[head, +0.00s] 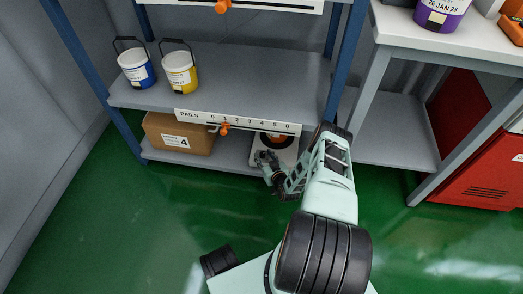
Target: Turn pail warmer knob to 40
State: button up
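A white appliance (288,153) with a dark, orange-tinged top stands on the low shelf, under the right part of the "PAILS" scale; it looks like the pail warmer. My gripper (264,158) is at its front left, low down, with the arm reaching in from the front right. The gripper overlaps the appliance's front in the picture. I cannot see the knob or its markings, and contact is unclear. The fingers are small and dark, so their opening cannot be made out.
A cardboard box (178,134) sits left on the low shelf. A blue pail (136,69) and a yellow pail (180,73) stand on the shelf above. The scale strip (240,121) with an orange slider (224,128) hangs above my gripper. A blue post (344,65) is close to my arm.

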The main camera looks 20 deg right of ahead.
jog(key=shift+w+f, duration=0.1)
jog(key=shift+w, duration=0.25)
jog(key=shift+c, duration=0.2)
grip_shut()
